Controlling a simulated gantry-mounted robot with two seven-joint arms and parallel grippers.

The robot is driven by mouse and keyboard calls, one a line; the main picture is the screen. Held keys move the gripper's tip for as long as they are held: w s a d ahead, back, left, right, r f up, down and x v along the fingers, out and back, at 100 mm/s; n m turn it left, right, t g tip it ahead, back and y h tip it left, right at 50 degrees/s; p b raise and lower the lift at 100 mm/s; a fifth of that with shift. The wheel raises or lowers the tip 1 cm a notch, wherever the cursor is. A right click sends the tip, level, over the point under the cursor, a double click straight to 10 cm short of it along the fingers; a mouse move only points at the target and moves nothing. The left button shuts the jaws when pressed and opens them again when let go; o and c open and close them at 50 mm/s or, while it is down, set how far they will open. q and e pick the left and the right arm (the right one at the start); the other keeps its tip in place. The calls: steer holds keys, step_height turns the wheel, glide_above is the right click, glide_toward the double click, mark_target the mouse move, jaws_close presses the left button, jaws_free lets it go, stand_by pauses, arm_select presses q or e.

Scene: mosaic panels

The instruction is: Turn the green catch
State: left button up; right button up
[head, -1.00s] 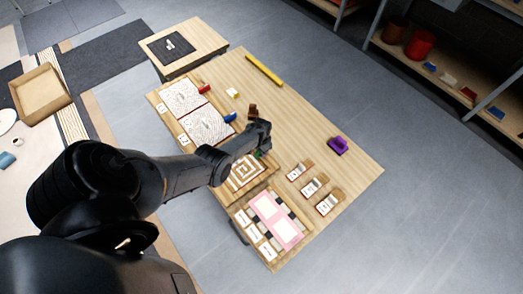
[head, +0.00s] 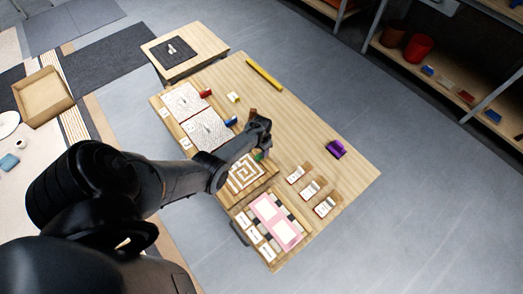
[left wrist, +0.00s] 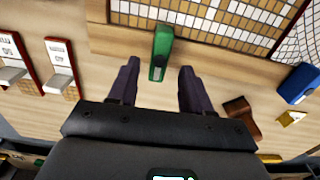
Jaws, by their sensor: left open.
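The green catch (left wrist: 161,48) stands at the edge of a mosaic panel (left wrist: 205,18) in the left wrist view, its long side running up the picture. In the head view the green catch (head: 259,156) shows as a small patch beside my left gripper (head: 262,140). In the left wrist view my left gripper (left wrist: 158,82) is open, with its two fingers on either side of the catch's lower end and gaps on both sides. Whether the fingertips reach down to the catch's height is unclear. My right gripper is not in view.
A blue catch (left wrist: 300,84) and a brown block (left wrist: 241,115) lie right of the fingers. White-and-red card holders (left wrist: 60,65) stand to the left. The head view also shows a purple block (head: 336,149), a yellow bar (head: 264,74) and a pink panel (head: 276,220).

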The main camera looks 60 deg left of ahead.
arm_select(q)
step_height(320, 180, up, 6)
steer(key=shift+f+p, duration=0.2)
steer(key=shift+p, duration=0.85)
step_height(320, 180, up, 5)
steer(key=m+y, duration=0.1)
steer(key=y, duration=0.1)
glide_above(261, 154)
steer(key=s+d, duration=0.2)
steer(key=d, duration=0.1)
steer(key=s+d+r+m+t+h, duration=0.1)
steer(key=s+d+r, duration=0.45)
steer(key=d, duration=0.35)
steer(key=s+d+r+m+t, duration=0.1)
steer(key=s+d+r, duration=0.3)
steer(key=d+r, duration=0.35)
steer(key=s+d+r+m+t+h, duration=0.1)
steer(key=s+d+r+t, duration=0.1)
steer(key=s+d+r, duration=0.5)
step_height(261, 154, up, 25)
steer(key=w+d+p, duration=0.2)
steer(key=p, duration=2.4)
steer(key=shift+w+d+r, duration=0.2)
steer(key=shift+w+d, duration=0.05)
steer(key=shift+w, duration=0.15)
